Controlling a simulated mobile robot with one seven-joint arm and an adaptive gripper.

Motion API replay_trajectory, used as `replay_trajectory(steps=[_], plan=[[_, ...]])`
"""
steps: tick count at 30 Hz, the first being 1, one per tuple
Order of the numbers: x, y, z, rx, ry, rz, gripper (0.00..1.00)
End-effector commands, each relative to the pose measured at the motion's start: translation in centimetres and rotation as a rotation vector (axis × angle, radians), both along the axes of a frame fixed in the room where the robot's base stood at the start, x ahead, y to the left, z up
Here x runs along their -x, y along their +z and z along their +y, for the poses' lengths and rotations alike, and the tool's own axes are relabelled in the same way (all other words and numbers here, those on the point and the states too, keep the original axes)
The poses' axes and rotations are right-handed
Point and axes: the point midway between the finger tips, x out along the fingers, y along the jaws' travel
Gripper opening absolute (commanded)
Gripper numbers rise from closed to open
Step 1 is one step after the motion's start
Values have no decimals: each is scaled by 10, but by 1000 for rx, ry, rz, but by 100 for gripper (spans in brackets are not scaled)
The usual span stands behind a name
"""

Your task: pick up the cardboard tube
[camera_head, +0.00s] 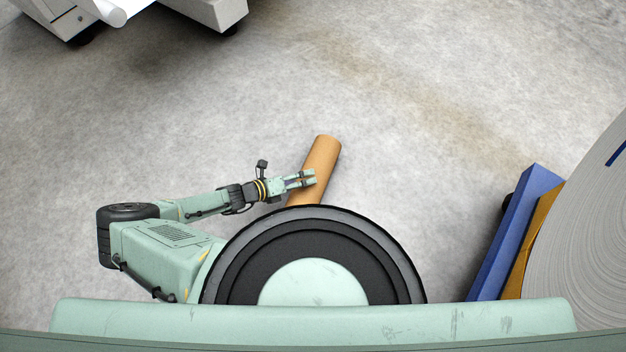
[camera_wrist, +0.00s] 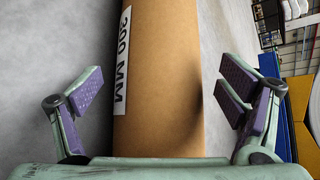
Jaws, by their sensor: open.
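The cardboard tube (camera_head: 323,157) is brown and lies on the concrete floor in the head view, its near end hidden behind my round body part. My gripper (camera_head: 311,178) is over the tube there, coming from the left. In the wrist view the tube (camera_wrist: 160,70) runs up the middle of the picture, with a white label reading "300 MM" on its left side. My gripper (camera_wrist: 162,90) is open there, with one purple-padded finger on each side of the tube and gaps between pads and tube.
A large grey roll (camera_head: 585,235) stands at the right in the head view, beside a blue and orange support (camera_head: 515,230). White equipment (camera_head: 205,12) stands at the top left. The floor around the tube's far end is clear.

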Motion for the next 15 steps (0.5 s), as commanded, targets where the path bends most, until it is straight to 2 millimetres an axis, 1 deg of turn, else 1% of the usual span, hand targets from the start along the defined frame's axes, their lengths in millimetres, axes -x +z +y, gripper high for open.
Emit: replay_trajectory(steps=[1, 6, 14, 15], plan=[[-4, -9, -8, -1, -4, 1, 89], [-13, -14, -21, -1, -1, 0, 89], [-14, -14, -22, 1, 1, 0, 89], [-14, -14, -22, 1, 1, 0, 86]])
